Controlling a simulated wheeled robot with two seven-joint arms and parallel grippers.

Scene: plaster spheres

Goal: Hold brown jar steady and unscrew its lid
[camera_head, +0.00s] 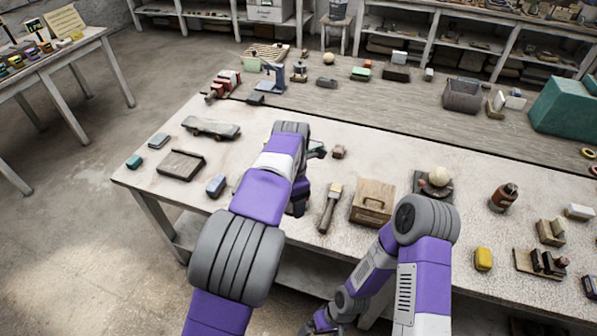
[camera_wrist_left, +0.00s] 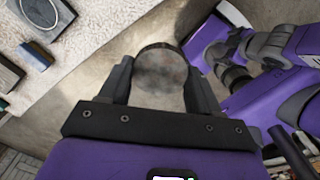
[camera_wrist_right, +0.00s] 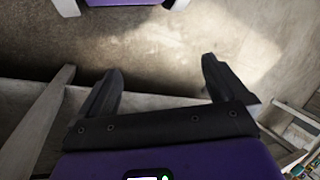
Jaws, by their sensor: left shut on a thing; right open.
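My left gripper (camera_wrist_left: 159,78) is shut on a round, mottled grey-brown thing, which I take to be the brown jar (camera_wrist_left: 158,66). Its flat round end faces the left wrist camera, and I cannot make out a line between lid and body. In the head view my left arm hides the held thing; the left gripper (camera_head: 298,200) shows only partly, near the table's front edge. My right gripper (camera_wrist_right: 160,70) is open and empty, with bare floor beyond its fingers. In the head view the right hand (camera_head: 318,322) is low, in front of the table.
A brush (camera_head: 330,208) and a wooden box (camera_head: 372,203) lie right of my left gripper. A dark brown bottle-like container (camera_head: 503,198) and a pale ball on a stand (camera_head: 438,177) are further right.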

